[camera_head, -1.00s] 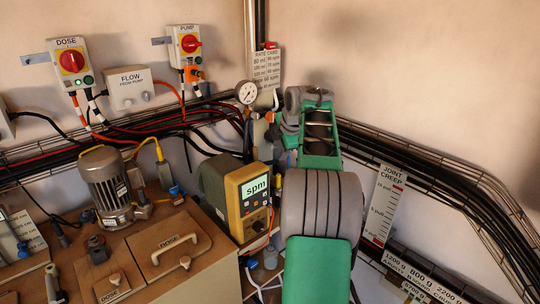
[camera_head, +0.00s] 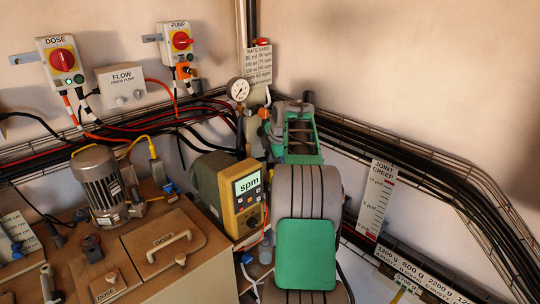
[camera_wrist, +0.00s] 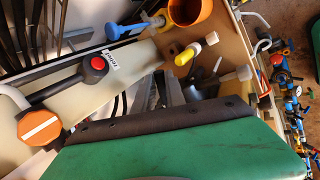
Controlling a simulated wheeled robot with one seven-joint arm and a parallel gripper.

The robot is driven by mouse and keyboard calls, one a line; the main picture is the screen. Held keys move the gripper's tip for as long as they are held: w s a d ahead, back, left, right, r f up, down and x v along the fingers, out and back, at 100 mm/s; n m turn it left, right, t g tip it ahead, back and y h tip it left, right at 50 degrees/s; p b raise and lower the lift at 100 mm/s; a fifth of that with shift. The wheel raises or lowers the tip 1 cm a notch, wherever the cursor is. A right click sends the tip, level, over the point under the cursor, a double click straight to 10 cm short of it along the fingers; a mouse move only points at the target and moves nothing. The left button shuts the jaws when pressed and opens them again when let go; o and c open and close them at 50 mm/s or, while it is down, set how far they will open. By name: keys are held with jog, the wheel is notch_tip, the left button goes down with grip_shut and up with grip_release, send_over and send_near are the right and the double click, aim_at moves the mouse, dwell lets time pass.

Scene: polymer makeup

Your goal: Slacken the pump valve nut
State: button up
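The pump (camera_head: 246,200) has a yellow front with a display reading "spm" and stands at the middle of the head view, left of my green and grey arm. I cannot pick out its valve nut for certain in either view. In the wrist view, a white fitting with a yellow cap (camera_wrist: 197,48) stands near an orange cup (camera_wrist: 190,12) and a blue-handled part (camera_wrist: 120,29). A green body with a dark lip, seemingly mine, fills the bottom of that view. My arm hides the area behind it in the head view, and no fingertips show clearly.
A pressure gauge (camera_head: 238,90) stands above the pump. A motor (camera_head: 101,184) and a lidded brown bench (camera_head: 205,225) are at left. Cable trays (camera_head: 420,175) run along the wall.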

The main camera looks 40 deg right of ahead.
grip_shut()
dwell(0.8)
